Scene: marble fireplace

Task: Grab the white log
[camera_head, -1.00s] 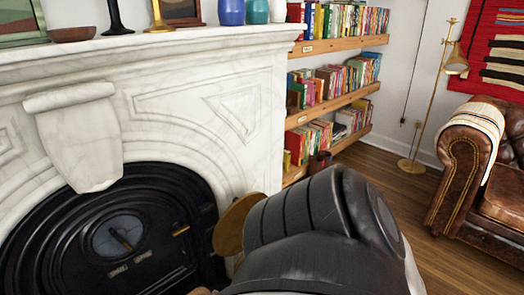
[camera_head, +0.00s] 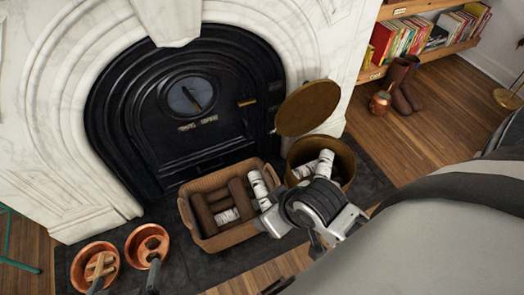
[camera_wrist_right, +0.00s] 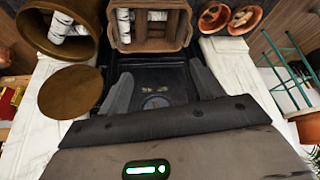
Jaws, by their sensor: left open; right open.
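White birch-like logs lie in two places in the head view: one (camera_head: 259,187) at the right side of a wicker basket (camera_head: 184,214), and another (camera_head: 325,163) in a brass bucket (camera_head: 345,153). Brown logs (camera_head: 202,213) fill much of the basket. My left gripper (camera_head: 127,268) shows as two spread, empty fingers at the bottom left, by the copper pots. My right gripper (camera_wrist_right: 158,72) shows in its wrist view, with fingers apart and nothing between them. Part of my right arm hides the front of the bucket in the head view.
A round brass lid (camera_head: 307,108) is up behind the bucket. Two copper pots (camera_head: 75,273) stand left of the basket. The black stove (camera_head: 150,110) and marble surround (camera_head: 40,120) are behind.

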